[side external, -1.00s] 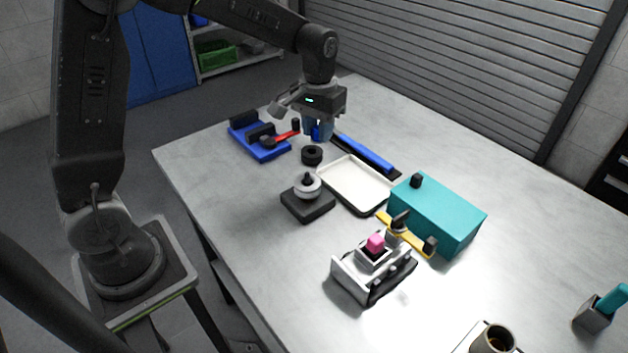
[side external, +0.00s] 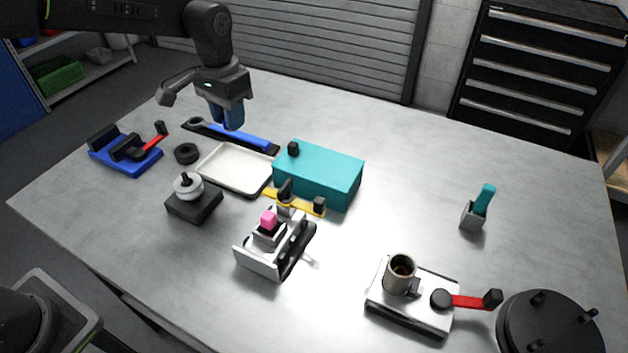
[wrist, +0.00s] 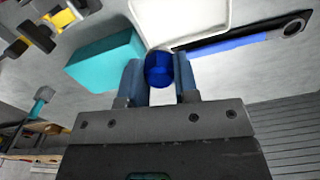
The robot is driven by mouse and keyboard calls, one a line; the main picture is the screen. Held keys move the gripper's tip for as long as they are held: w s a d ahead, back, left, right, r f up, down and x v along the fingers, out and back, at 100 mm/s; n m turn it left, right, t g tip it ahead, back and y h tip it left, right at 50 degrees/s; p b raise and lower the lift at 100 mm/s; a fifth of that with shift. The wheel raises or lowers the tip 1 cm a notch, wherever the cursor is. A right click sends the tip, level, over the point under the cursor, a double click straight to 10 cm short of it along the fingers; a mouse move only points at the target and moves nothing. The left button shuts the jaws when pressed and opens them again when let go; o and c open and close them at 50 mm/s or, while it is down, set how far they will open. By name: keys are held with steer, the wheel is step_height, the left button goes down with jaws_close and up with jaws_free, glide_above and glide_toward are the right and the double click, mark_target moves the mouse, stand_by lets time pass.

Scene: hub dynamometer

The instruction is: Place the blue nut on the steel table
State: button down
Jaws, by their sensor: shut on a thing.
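The blue nut (wrist: 159,68) shows in the wrist view as a dark blue rounded piece between the two blue-grey fingertips. My gripper (wrist: 159,82) is shut on it. In the side view my gripper (side external: 229,117) points down above the steel table (side external: 400,150), near the blue wrench (side external: 240,134) and behind the white tray. The fingers mostly hide the nut there. I cannot tell the exact height, but the nut appears held clear of the table.
The white tray (side external: 237,170), teal box (side external: 325,172) and black ring (side external: 186,153) stand near my gripper. A blue fixture (side external: 125,155) stands left, a grey fixture (side external: 262,260) with a pink block in front. The table's back right is clear.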

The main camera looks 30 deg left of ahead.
steer(key=d+r+n, duration=0.2)
steer(key=d, duration=1)
steer(key=f, duration=1.8)
steer(key=shift+s, duration=0.25)
steer(key=c, duration=0.9)
jaws_free()
steer(key=shift+o, duration=0.2)
